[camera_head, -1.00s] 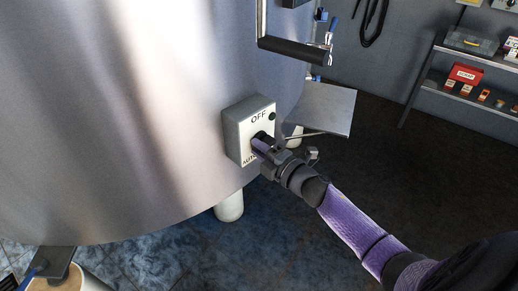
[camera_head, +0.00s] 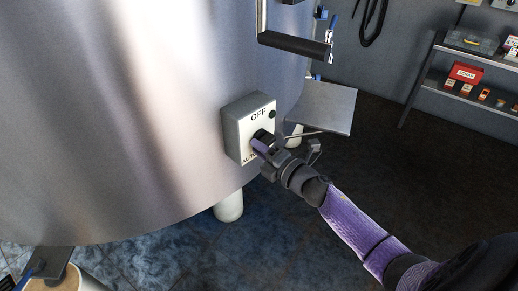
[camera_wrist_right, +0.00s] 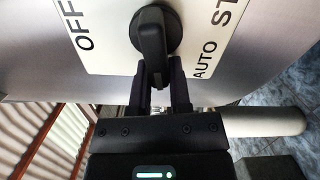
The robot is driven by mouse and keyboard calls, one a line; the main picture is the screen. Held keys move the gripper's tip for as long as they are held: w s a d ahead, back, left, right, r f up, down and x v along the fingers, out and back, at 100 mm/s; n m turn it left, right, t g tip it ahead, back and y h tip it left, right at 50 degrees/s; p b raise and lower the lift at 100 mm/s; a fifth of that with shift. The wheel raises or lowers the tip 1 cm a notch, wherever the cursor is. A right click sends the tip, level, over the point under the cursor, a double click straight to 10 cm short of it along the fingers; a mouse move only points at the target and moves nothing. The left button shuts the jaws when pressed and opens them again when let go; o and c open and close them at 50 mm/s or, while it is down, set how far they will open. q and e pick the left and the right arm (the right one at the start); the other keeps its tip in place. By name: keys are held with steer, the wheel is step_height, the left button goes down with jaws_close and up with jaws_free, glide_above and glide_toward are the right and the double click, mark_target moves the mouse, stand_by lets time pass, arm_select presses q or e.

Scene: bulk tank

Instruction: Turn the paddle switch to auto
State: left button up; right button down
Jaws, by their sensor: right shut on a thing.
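The switch box (camera_head: 237,132) is a pale box on the side of the steel tank, with OFF printed near its top and AUTO near its bottom. The black paddle switch (camera_head: 263,136) sits in the middle of its face. In the right wrist view the paddle (camera_wrist_right: 152,42) stands near upright, between OFF on the left and AUTO on the right. My right gripper (camera_head: 261,147) is at the box face, shut on the paddle; its dark fingers also show in the right wrist view (camera_wrist_right: 160,75). They partly hide the lower face. My left gripper is out of view.
The large steel tank (camera_head: 120,110) fills the left. A black horizontal bar (camera_head: 294,46) juts out above the box. A grey panel (camera_head: 322,108) stands right of it. Shelves (camera_head: 466,88) with small boxes are at the far right. The dark floor between is clear.

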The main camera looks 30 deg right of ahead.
steer(key=c, duration=0.7)
jaws_free()
steer(key=shift+d+r, duration=0.2)
steer(key=shift+d, duration=0.1)
steer(key=shift+o, duration=0.7)
steer(key=shift+w+d+f, duration=0.1)
steer(key=shift+d+f, duration=0.05)
steer(key=shift+d, duration=0.05)
steer(key=shift+a, duration=0.1)
steer(key=p+v, duration=0.2)
steer(key=v, duration=0.8)
